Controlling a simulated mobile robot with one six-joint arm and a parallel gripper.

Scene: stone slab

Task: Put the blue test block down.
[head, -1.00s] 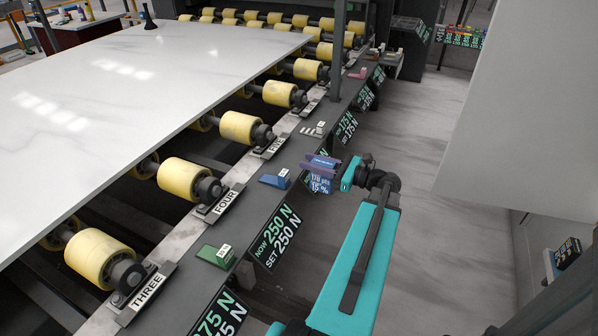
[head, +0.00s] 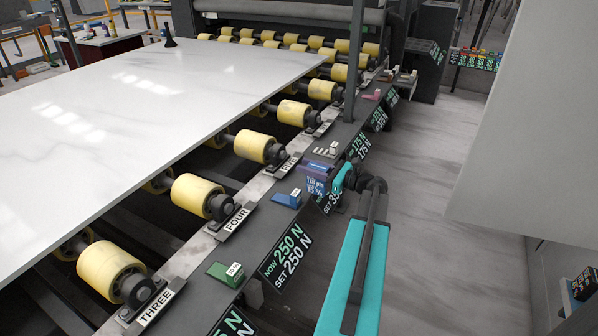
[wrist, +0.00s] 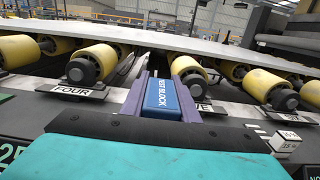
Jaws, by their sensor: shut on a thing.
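The blue test block (wrist: 161,97) is held between the purple fingers of my gripper (wrist: 160,90), with its "TEST BLOCK" lettering facing the wrist camera. In the head view my gripper (head: 321,162) is over the dark rail ledge (head: 262,222), between the FOUR and FIVE plates. The block is small and partly hidden there by the fingers. I cannot tell whether its underside touches the ledge. A blue wedge (head: 287,198) with a white tag sits on the ledge just nearer than my gripper.
A green wedge (head: 226,273) sits nearer on the ledge, and a grey piece (head: 328,150) stands beyond my gripper. Yellow rollers (head: 198,195) and a white stone slab (head: 130,110) lie to the left. Tilted display panels (head: 288,251) line the ledge's right edge. Open floor (head: 425,160) is to the right.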

